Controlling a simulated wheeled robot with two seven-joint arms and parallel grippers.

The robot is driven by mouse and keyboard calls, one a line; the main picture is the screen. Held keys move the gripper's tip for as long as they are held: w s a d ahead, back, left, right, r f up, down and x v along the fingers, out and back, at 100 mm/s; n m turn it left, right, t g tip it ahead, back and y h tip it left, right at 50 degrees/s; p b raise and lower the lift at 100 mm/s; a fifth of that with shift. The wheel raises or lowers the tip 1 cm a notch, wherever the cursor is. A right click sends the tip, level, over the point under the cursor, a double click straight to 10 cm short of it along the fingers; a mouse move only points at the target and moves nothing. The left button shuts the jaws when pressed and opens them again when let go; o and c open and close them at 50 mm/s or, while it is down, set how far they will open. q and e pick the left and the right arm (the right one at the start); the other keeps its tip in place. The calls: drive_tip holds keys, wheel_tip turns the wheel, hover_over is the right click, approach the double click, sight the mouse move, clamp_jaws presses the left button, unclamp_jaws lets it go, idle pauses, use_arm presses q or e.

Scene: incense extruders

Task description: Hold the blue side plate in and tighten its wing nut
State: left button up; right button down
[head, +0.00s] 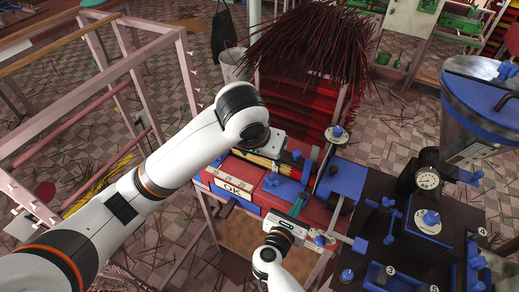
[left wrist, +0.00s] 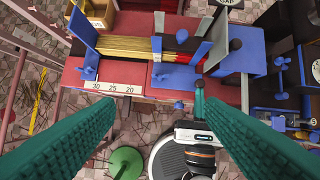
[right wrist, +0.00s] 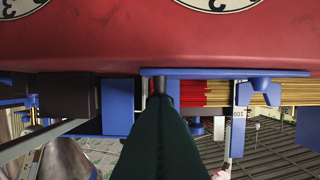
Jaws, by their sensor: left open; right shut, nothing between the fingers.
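My right gripper (head: 297,206) is shut and empty. Its fingertips are close to the plate's edge; I cannot tell whether they touch. My left arm hides part of the bench in the head view.
A white ruler strip (left wrist: 110,87) marked 30, 25, 20 lies along the bench's front edge. A second blue plate (left wrist: 84,28) stands to the left. A dark machine (head: 455,205) with blue knobs and a gauge (head: 428,181) crowds the right side.

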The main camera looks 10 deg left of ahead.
use_arm(q)
drive_tip(key=shift+s+r, duration=0.3)
drive_tip(key=shift+r, duration=0.25)
drive_tip(key=shift+f+b, duration=0.6)
use_arm(e)
drive_tip(key=f+v, duration=0.1)
drive_tip(key=v, duration=0.5)
drive_tip(key=shift+s+a+f, duration=0.1)
use_arm(q)
drive_tip(key=shift+f, duration=0.15)
use_arm(e)
drive_tip(key=shift+a, duration=0.15)
